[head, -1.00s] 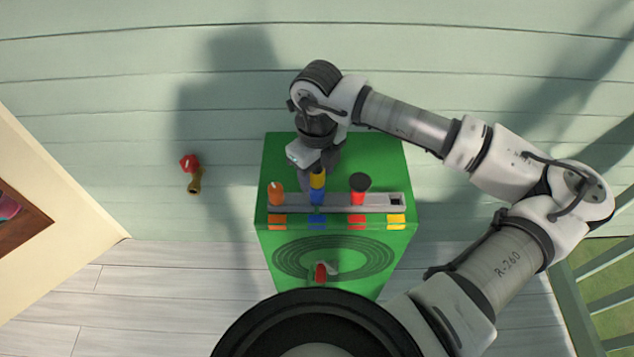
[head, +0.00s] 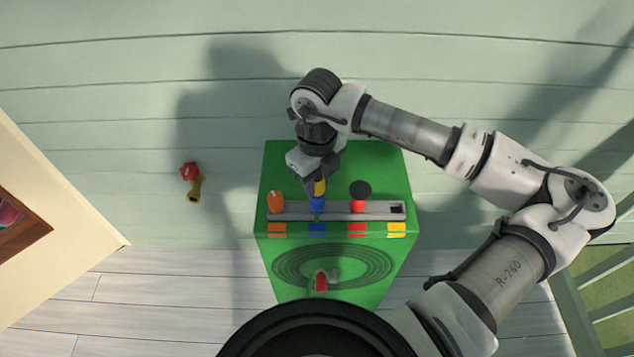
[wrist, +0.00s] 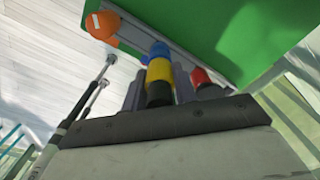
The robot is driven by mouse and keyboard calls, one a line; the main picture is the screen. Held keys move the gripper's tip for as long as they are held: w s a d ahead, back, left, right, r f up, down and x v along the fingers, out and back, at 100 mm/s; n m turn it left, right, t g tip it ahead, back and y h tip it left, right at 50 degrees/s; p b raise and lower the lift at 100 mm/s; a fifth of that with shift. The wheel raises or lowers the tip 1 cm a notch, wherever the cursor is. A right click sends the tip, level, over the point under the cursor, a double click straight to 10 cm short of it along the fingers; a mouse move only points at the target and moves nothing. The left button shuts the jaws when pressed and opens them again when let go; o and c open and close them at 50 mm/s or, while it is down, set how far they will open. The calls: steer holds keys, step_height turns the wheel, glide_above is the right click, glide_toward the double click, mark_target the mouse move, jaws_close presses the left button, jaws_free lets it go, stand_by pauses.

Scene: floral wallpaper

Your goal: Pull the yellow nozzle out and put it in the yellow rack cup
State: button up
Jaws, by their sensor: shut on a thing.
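The yellow nozzle (head: 320,188) shows as a yellow band with a black part, directly above a blue piece (head: 317,203) at the second rack place. My gripper (head: 322,181) is shut on the nozzle from above and hides part of it. In the wrist view, the yellow nozzle (wrist: 160,70) lies between my gripper's fingers (wrist: 159,84), with the blue piece (wrist: 160,49) at its far end. I cannot tell whether the two are apart. The grey rack (head: 337,206) has a yellow mark (head: 396,230) at its right end, below a dark square opening (head: 397,209).
An orange nozzle (head: 276,202) stands at the rack's left. A red piece with a dark top (head: 360,190) stands right of my gripper. The rack is on a green box (head: 384,165).

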steer(key=shift+r, duration=0.2)
steer(key=shift+r+p, duration=0.55)
steer(key=shift+r, duration=1.35)
